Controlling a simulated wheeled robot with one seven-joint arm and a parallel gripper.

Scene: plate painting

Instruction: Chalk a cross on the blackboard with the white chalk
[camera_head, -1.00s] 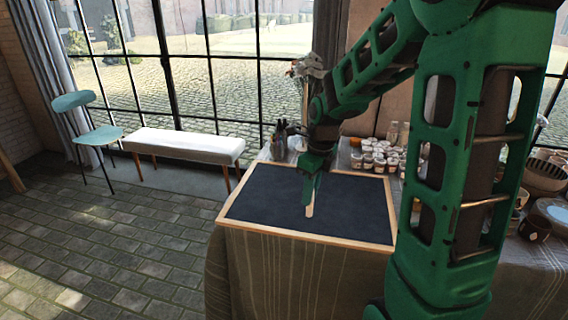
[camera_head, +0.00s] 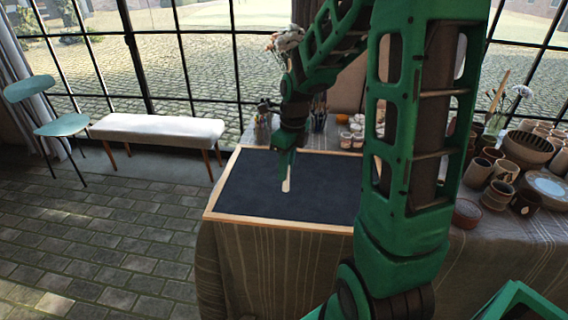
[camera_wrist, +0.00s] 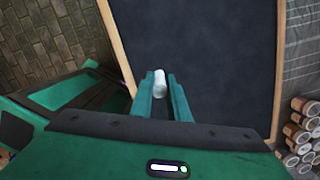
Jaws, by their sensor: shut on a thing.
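The blackboard (camera_head: 322,203) lies flat on the cloth-covered table, a dark panel in a light wooden frame. It also shows in the wrist view (camera_wrist: 205,45), with no chalk mark that I can make out. My gripper (camera_head: 287,180) is over the left part of the board, pointing down. In the wrist view my gripper (camera_wrist: 166,92) is shut on the white chalk (camera_wrist: 160,80), a pale stick between the two green fingers. The chalk shows in the head view (camera_head: 287,186) below the fingertips. I cannot tell whether its tip touches the board.
Bowls and cups, among them a dark bowl (camera_head: 466,213), crowd the table's right side. Small jars (camera_head: 346,139) and a brush holder (camera_head: 262,128) stand behind the board. A white bench (camera_head: 158,128) and a blue chair (camera_head: 62,125) are by the window.

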